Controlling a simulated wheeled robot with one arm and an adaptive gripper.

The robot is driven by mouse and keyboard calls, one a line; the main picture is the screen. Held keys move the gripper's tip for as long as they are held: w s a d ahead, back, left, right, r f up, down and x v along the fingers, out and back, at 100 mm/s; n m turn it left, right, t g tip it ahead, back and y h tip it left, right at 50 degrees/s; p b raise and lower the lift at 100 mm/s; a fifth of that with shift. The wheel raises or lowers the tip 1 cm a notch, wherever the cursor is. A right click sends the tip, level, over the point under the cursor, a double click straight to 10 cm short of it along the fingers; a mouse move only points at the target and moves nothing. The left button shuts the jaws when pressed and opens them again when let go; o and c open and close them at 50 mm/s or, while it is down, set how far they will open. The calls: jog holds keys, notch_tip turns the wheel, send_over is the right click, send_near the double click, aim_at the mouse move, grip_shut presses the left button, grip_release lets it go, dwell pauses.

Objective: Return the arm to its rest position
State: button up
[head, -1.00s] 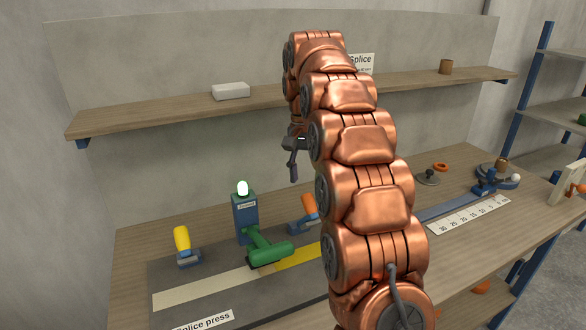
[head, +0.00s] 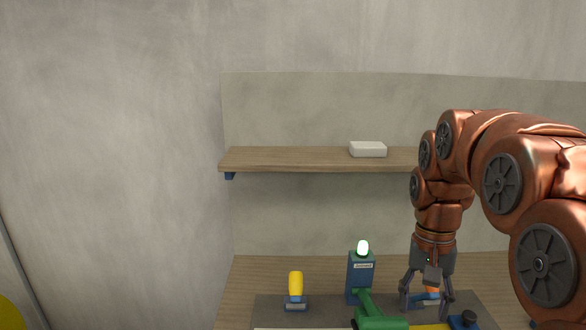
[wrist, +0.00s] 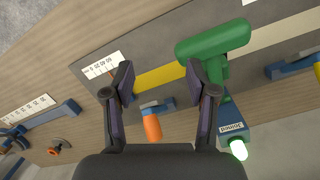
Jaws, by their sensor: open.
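My gripper (head: 427,306) hangs pointing down at the right of the head view, with its fingers spread and nothing between them. In the wrist view my gripper (wrist: 159,82) is open above the bench. An orange-handled clamp with a blue base (wrist: 152,124) shows between and below the fingers; it is partly hidden behind them in the head view. The green press handle (wrist: 213,42) lies beside the right finger. Its blue post (head: 360,282) carries a lit green lamp (head: 363,248). A yellow strip (wrist: 160,77) runs under the fingertips.
A yellow-handled clamp (head: 296,288) stands left of the press. A wooden shelf (head: 290,160) with a white box (head: 368,149) runs along the wall behind. In the wrist view a ruler scale (wrist: 28,115) and a blue bar (wrist: 50,118) lie to the left.

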jog(key=s+a+f+n, duration=0.2)
jog(key=s+f, duration=0.3)
jog(key=s, duration=0.6)
jog(key=s+a+f+n, duration=0.2)
jog(key=s+a+f, duration=0.1)
jog(key=s, duration=0.8)
jog(key=shift+s+f+n, duration=0.3)
jog(key=shift+f, duration=0.55)
jog(key=shift+a, duration=0.1)
